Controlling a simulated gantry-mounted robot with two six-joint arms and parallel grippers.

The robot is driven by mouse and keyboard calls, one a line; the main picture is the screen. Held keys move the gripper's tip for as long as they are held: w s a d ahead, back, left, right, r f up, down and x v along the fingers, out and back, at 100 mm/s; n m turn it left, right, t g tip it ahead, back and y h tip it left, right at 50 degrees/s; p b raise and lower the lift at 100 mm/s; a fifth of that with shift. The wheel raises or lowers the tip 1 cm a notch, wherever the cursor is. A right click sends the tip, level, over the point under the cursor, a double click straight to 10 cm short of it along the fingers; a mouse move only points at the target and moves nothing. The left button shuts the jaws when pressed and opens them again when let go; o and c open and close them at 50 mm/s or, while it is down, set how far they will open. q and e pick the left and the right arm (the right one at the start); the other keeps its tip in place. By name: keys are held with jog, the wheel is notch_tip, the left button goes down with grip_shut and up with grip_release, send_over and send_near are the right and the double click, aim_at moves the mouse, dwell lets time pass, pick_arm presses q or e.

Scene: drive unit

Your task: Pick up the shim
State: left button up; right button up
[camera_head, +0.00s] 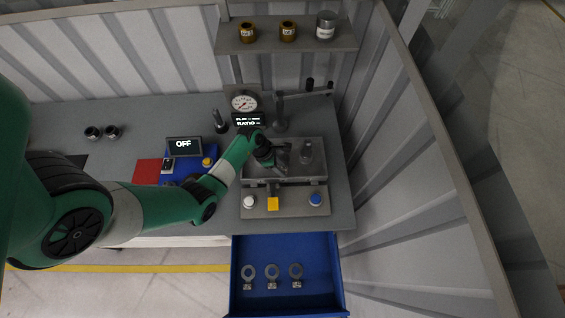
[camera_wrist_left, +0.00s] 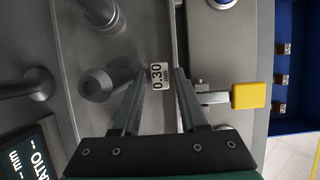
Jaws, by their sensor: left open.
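A small white tag reading 0.30 mm (camera_wrist_left: 158,76) shows in the left wrist view, over the grey drive unit. It appears to belong to a shim, but I cannot make out a ring there. My left gripper (camera_wrist_left: 163,74) is open, with one finger on each side of the tag; contact cannot be told. In the head view the left gripper (camera_head: 281,158) is low over the grey drive unit (camera_head: 258,186) and hides part of it. Three ring-shaped shims with tags (camera_head: 272,273) lie in the open blue drawer (camera_head: 315,306). My right gripper is out of view.
A grey post (camera_wrist_left: 97,84) stands left of the fingers in the wrist view. A yellow block (camera_head: 273,203) sits between a white button (camera_head: 249,202) and a blue button (camera_head: 315,199). A dial gauge (camera_head: 244,102) stands behind. A shelf (camera_head: 265,45) holds small containers.

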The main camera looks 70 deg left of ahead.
pick_arm(q)
jog(key=shift+w+f, duration=0.1)
jog(key=shift+f, duration=0.3)
grip_shut()
jog(key=shift+r, duration=0.2)
